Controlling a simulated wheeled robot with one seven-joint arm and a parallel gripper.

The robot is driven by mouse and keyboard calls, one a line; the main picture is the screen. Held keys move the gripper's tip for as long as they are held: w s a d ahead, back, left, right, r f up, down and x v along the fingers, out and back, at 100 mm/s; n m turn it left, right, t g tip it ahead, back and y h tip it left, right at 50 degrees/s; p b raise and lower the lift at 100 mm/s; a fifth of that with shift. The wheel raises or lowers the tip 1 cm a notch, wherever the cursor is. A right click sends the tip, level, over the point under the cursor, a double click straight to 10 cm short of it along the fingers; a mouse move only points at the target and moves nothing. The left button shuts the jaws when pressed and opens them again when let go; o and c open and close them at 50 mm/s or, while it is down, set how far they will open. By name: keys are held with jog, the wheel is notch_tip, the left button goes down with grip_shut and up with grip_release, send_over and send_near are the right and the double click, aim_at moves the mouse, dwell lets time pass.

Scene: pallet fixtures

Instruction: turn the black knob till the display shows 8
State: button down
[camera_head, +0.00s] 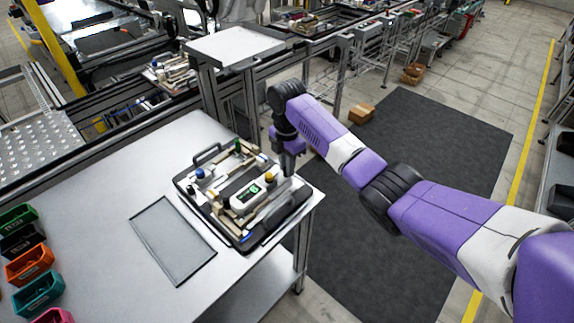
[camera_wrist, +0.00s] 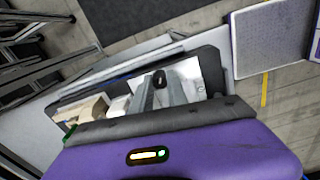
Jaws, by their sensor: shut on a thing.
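A pallet fixture (camera_head: 182,182) with a black base lies on the grey table. On it a white unit carries a small display (camera_head: 249,192) with green characters, too small to read. My gripper (camera_head: 287,172) points down at the fixture's right rear part, and the arm reaches in from the right. In the wrist view my gripper's two grey fingers (camera_wrist: 166,92) are close together, with the black knob (camera_wrist: 158,79) at their tips. The gripper is shut on the knob. In the head view the knob is hidden by the gripper.
A flat grey panel (camera_head: 172,242) lies on the table in front. Several coloured bins, one orange (camera_head: 28,262), line the left edge. The table's middle left is clear.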

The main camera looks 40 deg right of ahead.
jog(key=shift+n, duration=0.8)
jog(key=c, duration=1.3)
grip_release()
jog(key=shift+r+b, duration=0.6)
jog(key=shift+r, duration=3.35)
